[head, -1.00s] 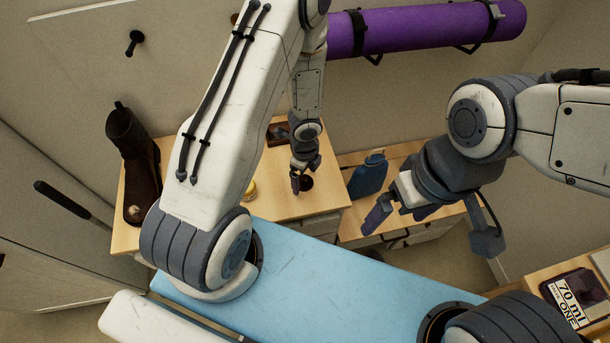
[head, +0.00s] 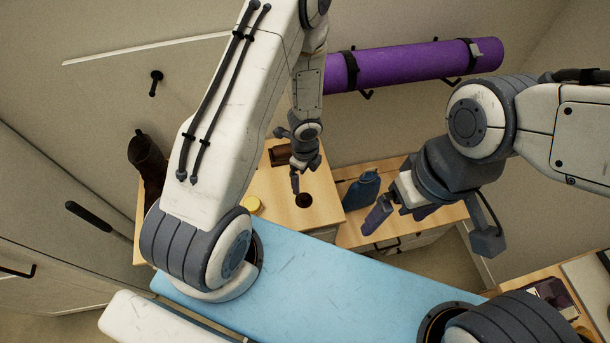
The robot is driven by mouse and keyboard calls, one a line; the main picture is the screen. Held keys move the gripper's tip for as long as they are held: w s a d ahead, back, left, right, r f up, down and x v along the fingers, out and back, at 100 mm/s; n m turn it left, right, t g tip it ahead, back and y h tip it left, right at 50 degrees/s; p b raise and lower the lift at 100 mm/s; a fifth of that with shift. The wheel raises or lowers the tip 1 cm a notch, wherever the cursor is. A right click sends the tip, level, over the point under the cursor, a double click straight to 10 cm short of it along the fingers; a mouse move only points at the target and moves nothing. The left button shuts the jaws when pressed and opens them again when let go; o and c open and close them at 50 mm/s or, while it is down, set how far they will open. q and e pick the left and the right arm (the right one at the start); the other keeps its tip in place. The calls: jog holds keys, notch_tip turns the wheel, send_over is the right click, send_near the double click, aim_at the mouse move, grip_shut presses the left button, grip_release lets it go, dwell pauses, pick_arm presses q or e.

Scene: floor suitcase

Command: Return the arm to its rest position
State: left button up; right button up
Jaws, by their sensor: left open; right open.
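My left arm comes down from the top of the head view, and its gripper (head: 297,180) hangs over the wooden cabinet top (head: 262,186). That gripper is small in the picture and holds nothing that I can see. A dark round thing (head: 304,200) lies just below and right of its fingers; I cannot tell whether they touch. My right gripper (head: 395,217) is open and empty, in front of the lower wooden surface (head: 352,227). Its fingers point down and left.
A blue bottle (head: 363,188) stands near my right gripper. A purple rolled mat (head: 415,63) hangs on the wall. More items (head: 550,295) sit at lower right.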

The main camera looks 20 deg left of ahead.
aim_at(305, 197)
pick_arm(q)
jog(key=shift+f, duration=0.2)
notch_tip(305, 197, down, 12)
jog(key=b, duration=1.2)
jog(key=shift+f+b, duration=0.15)
jog(key=shift+b, duration=0.15)
jog(key=shift+r, duration=0.2)
